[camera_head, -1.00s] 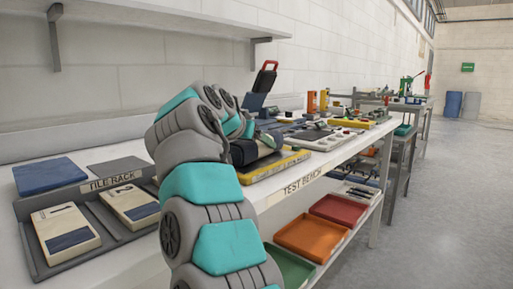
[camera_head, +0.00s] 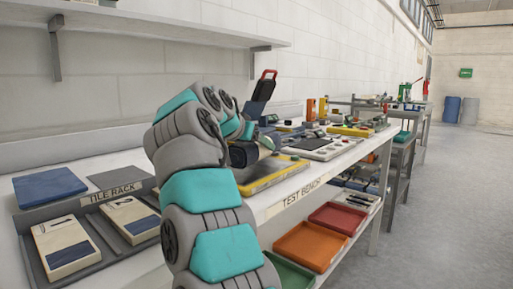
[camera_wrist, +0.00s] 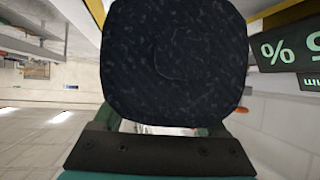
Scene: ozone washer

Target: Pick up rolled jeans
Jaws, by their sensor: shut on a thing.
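The rolled jeans show in the wrist view as a large, dark navy, speckled roll (camera_wrist: 175,60), seen end-on with a faint spiral. The roll fills the upper middle of that view. My gripper (camera_wrist: 162,130) is shut on it; the fingertips are mostly hidden behind the roll. In the head view, my gripper (camera_head: 258,146) is at the far end of my arm, beside the yellow-edged tray (camera_head: 270,178) on the test bench. A dark shape there is partly hidden by my arm, and I cannot tell the roll's outline or its exact height above the tray.
The tile rack (camera_head: 95,222) holds tiles on the left of the white bench. Orange (camera_head: 310,245) and red (camera_head: 338,217) bins sit on the shelf below. A wall shelf (camera_head: 150,28) hangs above. Instruments (camera_head: 320,147) crowd the bench beyond. The floor (camera_head: 440,220) is clear.

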